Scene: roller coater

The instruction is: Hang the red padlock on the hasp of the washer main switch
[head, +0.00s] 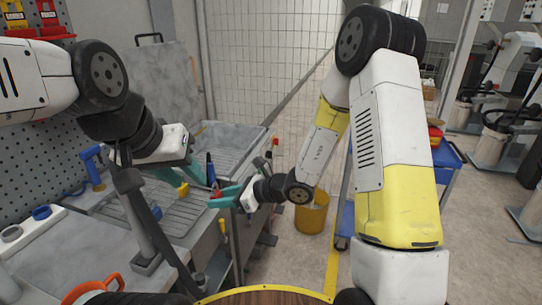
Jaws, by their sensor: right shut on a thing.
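My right gripper (217,196) has teal fingers and reaches leftward over the edge of the metal sink unit. It is shut on a small red thing (217,192), which looks like the red padlock; the fingers hide much of it. My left gripper (182,177) is higher and slightly to the left, over the sink unit. Its teal fingers are spread apart, with nothing visible held between them.
The metal sink unit (245,136) with a ribbed drainboard lies below both grippers. A grey pegboard with red and yellow holders (47,14) is at upper left. A yellow bucket (311,215) stands on the floor, beside a blue cart (447,157). An orange-handled item (88,290) lies at lower left.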

